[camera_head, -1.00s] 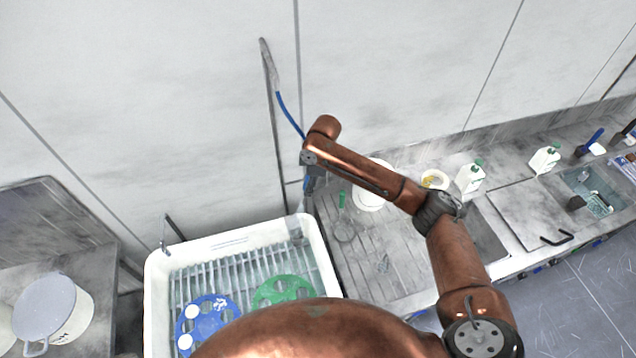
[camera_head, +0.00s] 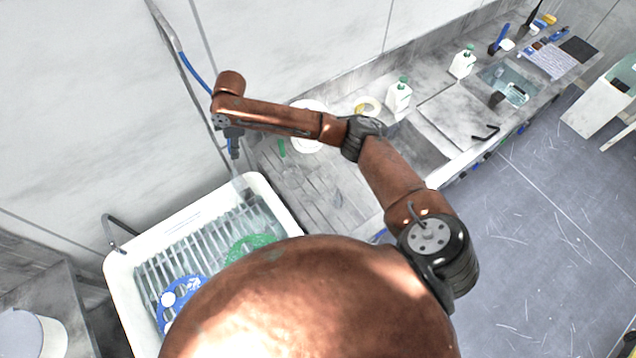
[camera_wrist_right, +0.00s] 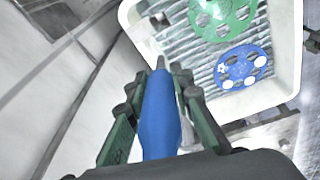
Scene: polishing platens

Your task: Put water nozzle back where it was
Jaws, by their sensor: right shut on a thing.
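The blue water nozzle (camera_wrist_right: 158,118) is clasped between the dark green fingers of my right gripper (camera_wrist_right: 158,82) in the right wrist view. In the head view, my right gripper (camera_head: 230,132) hangs at the end of the copper arm, near the wall and above the sink's back right corner. A bit of the nozzle (camera_head: 234,148) shows below it. A blue hose (camera_head: 195,72) runs from a tall metal pipe (camera_head: 180,50) on the wall down behind my arm. The nozzle's holder cannot be made out. My left gripper does not show.
A white sink (camera_head: 117,265) with a slatted rack holds a blue platen (camera_head: 178,296) and a green platen (camera_head: 240,246), partly hidden by my body. A thin bent faucet (camera_head: 115,228) stands at its left. White bottles (camera_head: 398,97) stand on the counter to the right.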

